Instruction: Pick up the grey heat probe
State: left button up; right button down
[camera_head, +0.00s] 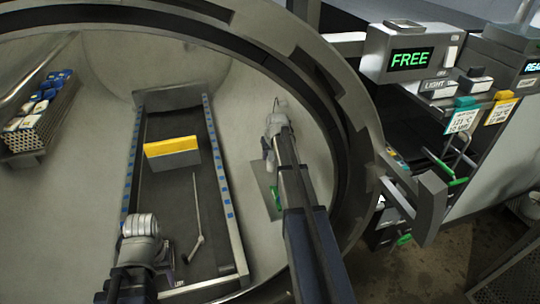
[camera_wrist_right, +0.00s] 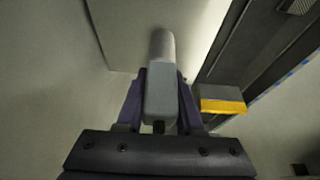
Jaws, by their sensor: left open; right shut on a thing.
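The grey heat probe (camera_wrist_right: 158,95) shows in the right wrist view as a grey block with a rounded, paler end pointing away from me. My right gripper (camera_wrist_right: 160,108) is shut on it, with a dark purple finger on each side. In the head view my right gripper (camera_head: 273,135) is inside the round chamber, near its right wall; the probe is hard to make out there. My left gripper (camera_head: 142,238) is open, low over the front left of the tray; its fingertips are largely hidden.
A dark tray (camera_head: 165,215) with blue-marked rails holds a yellow-topped grey block (camera_head: 173,152) and a thin rod (camera_head: 197,210). A perforated basket (camera_head: 40,125) of blue and white packs is at left. The chamber's thick rim (camera_head: 365,130) curves close to my right arm. A "FREE" display (camera_head: 411,58) stands outside.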

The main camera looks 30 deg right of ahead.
notch_tip(320, 180, up, 7)
jog(key=p, duration=0.6)
jog(key=shift+p, duration=0.3)
jog(key=shift+a+r, duration=0.2)
jog(key=w+a, duration=0.4)
jog(key=a, duration=1.3)
jog(key=shift+f, duration=0.3)
jog(key=shift+w+r, duration=0.1)
jog(key=shift+r, duration=0.05)
notch_tip(320, 180, up, 7)
jog(key=p, duration=0.7)
jog(key=shift+a, duration=0.1)
